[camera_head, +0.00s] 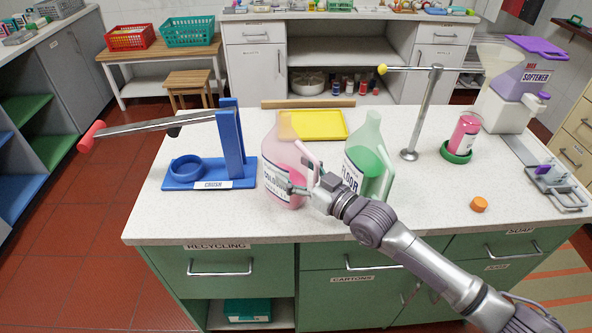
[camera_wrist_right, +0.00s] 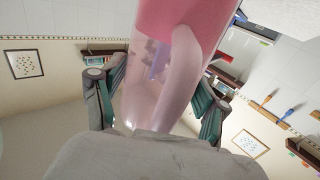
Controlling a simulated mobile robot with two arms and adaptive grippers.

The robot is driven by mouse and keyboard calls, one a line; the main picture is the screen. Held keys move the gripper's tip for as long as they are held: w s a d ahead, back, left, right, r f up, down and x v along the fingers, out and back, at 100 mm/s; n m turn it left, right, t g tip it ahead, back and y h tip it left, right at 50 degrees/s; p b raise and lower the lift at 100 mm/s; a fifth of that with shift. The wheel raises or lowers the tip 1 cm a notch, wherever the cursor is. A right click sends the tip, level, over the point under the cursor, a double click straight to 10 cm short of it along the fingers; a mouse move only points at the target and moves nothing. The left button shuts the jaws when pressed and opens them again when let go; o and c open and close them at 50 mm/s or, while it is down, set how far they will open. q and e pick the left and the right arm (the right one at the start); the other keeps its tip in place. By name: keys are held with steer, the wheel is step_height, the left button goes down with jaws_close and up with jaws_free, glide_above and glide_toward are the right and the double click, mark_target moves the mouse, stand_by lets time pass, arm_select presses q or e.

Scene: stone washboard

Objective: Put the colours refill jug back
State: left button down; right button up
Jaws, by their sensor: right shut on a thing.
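The colours refill jug (camera_head: 283,188) is a clear jug with pink liquid, an orange top and a printed label. It is upright at the counter's front middle; whether its base touches the counter is unclear. My right gripper (camera_head: 308,188) is shut on its handle side. In the right wrist view the jug (camera_wrist_right: 170,75) fills the space between the fingers of the right gripper (camera_wrist_right: 158,100). A similar jug with green liquid, labelled FLOOR (camera_head: 368,160), stands just right of it, partly behind my right gripper. My left gripper is not in view.
A blue crusher stand (camera_head: 235,150) with a long lever is at left. A yellow tray (camera_head: 320,124) lies behind the jugs. A metal post (camera_head: 425,115), a pink bottle in a green holder (camera_head: 457,153), an orange cap (camera_head: 479,205) and a softener container (camera_head: 520,85) are at right.

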steer(key=o, duration=1.8)
steer(key=shift+f, duration=0.1)
steer(key=shift+r, duration=0.25)
steer(key=shift+b+v, duration=0.9)
steer(key=shift+v, duration=5.15)
steer(key=shift+f, duration=0.1)
